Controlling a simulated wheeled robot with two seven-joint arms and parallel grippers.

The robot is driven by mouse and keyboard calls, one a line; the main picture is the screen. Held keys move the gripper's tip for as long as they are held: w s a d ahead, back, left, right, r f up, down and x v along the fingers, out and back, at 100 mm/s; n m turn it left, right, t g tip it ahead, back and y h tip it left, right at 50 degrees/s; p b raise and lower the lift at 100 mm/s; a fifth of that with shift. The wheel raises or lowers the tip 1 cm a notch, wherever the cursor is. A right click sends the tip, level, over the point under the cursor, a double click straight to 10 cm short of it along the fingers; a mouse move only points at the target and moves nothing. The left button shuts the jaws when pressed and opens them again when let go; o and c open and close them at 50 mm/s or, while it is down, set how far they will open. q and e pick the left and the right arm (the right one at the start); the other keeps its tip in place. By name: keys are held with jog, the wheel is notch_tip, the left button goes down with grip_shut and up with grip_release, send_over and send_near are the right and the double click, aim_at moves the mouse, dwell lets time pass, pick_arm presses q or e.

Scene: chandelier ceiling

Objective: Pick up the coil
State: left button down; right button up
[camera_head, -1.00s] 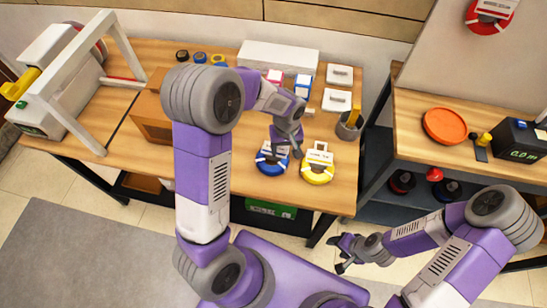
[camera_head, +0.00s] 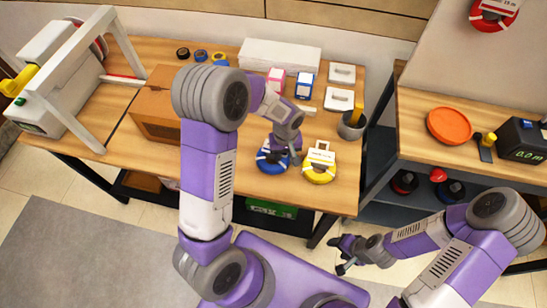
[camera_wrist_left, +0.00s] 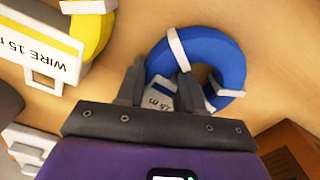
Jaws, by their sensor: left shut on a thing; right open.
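A blue coil (camera_head: 270,165) with a white label lies on the wooden table (camera_head: 215,160), partly hidden by my left gripper in the head view. My left gripper (camera_head: 284,157) is shut on the blue coil's label part. In the left wrist view its fingers (camera_wrist_left: 160,90) sit at the label, inside the near side of the blue ring (camera_wrist_left: 222,58). A yellow coil (camera_head: 319,173) with a white tag lies just right of the blue one. My right gripper (camera_head: 342,254) is open and empty, low in front of the table.
Small pink and blue boxes are behind the coils. An orange plate (camera_head: 449,126) and a black scale-like device (camera_head: 520,141) are on the right table.

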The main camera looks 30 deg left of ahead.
aim_at(284, 155)
pick_arm(q)
jog(key=shift+r+p, duration=1.35)
jog(key=shift+r, duration=3.7)
